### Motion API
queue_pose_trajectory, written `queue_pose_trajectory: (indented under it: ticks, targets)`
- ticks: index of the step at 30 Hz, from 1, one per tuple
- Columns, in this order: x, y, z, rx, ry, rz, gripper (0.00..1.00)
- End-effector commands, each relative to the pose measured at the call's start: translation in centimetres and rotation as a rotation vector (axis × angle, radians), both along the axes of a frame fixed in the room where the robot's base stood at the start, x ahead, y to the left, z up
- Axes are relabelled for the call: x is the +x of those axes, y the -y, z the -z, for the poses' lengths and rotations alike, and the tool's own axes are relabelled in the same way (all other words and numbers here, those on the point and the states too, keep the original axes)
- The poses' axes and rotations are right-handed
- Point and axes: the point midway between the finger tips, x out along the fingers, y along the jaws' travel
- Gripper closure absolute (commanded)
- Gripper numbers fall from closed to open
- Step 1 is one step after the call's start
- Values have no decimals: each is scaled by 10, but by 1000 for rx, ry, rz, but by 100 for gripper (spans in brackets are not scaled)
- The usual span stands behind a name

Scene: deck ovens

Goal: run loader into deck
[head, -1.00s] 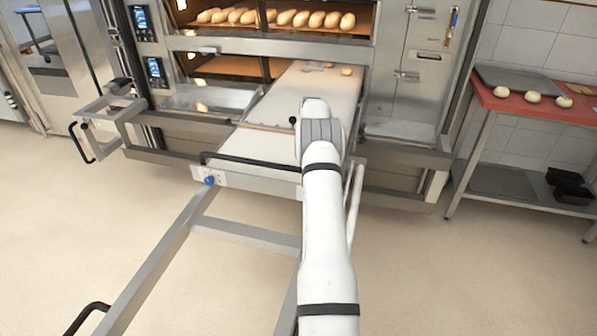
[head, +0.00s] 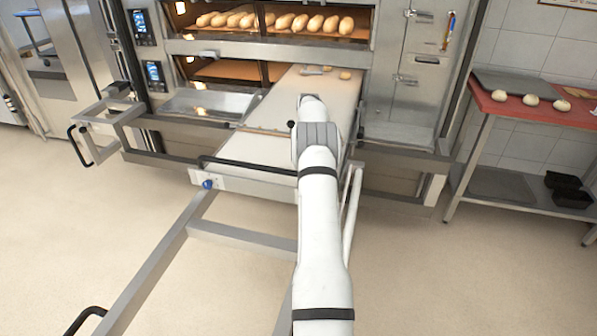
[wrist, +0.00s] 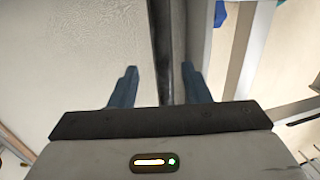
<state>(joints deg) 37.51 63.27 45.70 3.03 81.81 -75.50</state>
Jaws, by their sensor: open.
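The loader (head: 261,147) is a long pale board whose far end reaches into the open lower deck (head: 225,69). A small dough piece (head: 345,74) lies near its far end, beside another small item I cannot make out. A black handle bar (head: 250,167) runs across the loader's near end. In the wrist view, my gripper (wrist: 160,86) is open, and the dark bar (wrist: 176,45) passes between its two fingers, closer to the right one. I cannot tell whether they touch it. In the head view my arm hides the gripper and part of the loader.
The upper deck holds several loaves (head: 290,22). A metal frame (head: 165,255) extends toward me at the near left. A red-topped table (head: 510,107) with dough balls stands at the right. The floor (head: 470,280) at the near right is clear.

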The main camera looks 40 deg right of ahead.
Motion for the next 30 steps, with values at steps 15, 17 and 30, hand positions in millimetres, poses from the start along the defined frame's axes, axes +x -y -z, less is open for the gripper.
queue_pose_trajectory:
  ticks: [15, 17, 30]
  targets:
    - [8, 7, -56, -1, 2, -3, 57]
    - [8, 7, -55, -1, 2, -3, 57]
    - [9, 4, -57, -3, 3, -3, 57]
